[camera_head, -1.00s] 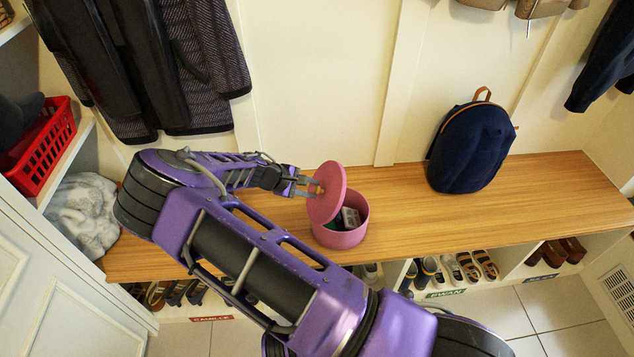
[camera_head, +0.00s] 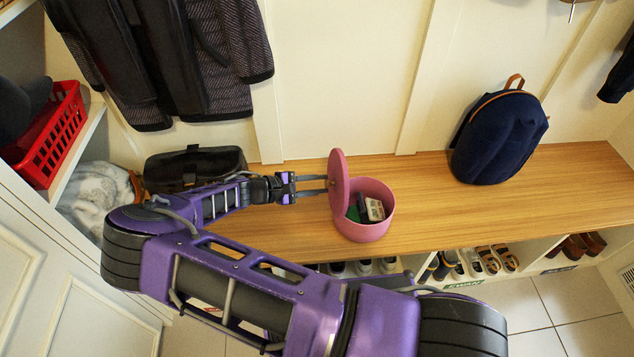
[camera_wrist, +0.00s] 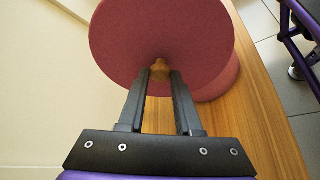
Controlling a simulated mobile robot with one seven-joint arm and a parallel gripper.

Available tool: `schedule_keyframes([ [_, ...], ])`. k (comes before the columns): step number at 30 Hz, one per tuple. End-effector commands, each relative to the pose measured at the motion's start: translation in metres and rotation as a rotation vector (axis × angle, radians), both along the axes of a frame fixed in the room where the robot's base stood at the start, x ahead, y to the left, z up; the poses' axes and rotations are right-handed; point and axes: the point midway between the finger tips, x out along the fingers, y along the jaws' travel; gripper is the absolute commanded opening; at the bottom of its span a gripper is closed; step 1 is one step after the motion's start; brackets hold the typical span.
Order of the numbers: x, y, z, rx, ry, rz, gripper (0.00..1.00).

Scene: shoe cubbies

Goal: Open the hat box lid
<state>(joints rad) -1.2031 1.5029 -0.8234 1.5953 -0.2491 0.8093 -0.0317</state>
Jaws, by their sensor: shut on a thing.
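A round pink hat box (camera_head: 370,222) stands on the wooden bench, its top open, with small items (camera_head: 367,208) inside. Its pink lid (camera_head: 338,174) stands nearly upright at the box's left rim. My gripper (camera_head: 327,184) comes from the left. In the wrist view my gripper (camera_wrist: 160,85) is shut on the small wooden knob (camera_wrist: 160,68) at the middle of the lid (camera_wrist: 165,35). The lid hides most of the box in the wrist view; only a bit of pink wall (camera_wrist: 218,85) shows behind it.
A navy backpack (camera_head: 498,137) stands on the wooden bench (camera_head: 540,190) at the right. A black bag (camera_head: 195,167) is at the bench's left end. Dark coats (camera_head: 165,60) hang above. A red basket (camera_head: 50,135) sits on a shelf at left. Shoes (camera_head: 478,262) fill cubbies below.

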Motion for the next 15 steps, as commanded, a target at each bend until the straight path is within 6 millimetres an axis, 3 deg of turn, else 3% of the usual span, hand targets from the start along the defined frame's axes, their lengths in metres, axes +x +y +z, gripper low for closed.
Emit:
schedule_keyframes([
  [12,-0.0005,-0.0014,0.0,-0.006,0.0,-0.003,0.0],
  [13,-0.0005,-0.0014,0.0,-0.006,0.0,-0.003,0.37],
  [15,-0.0003,-0.0014,0.0,-0.006,0.0,-0.003,0.49],
])
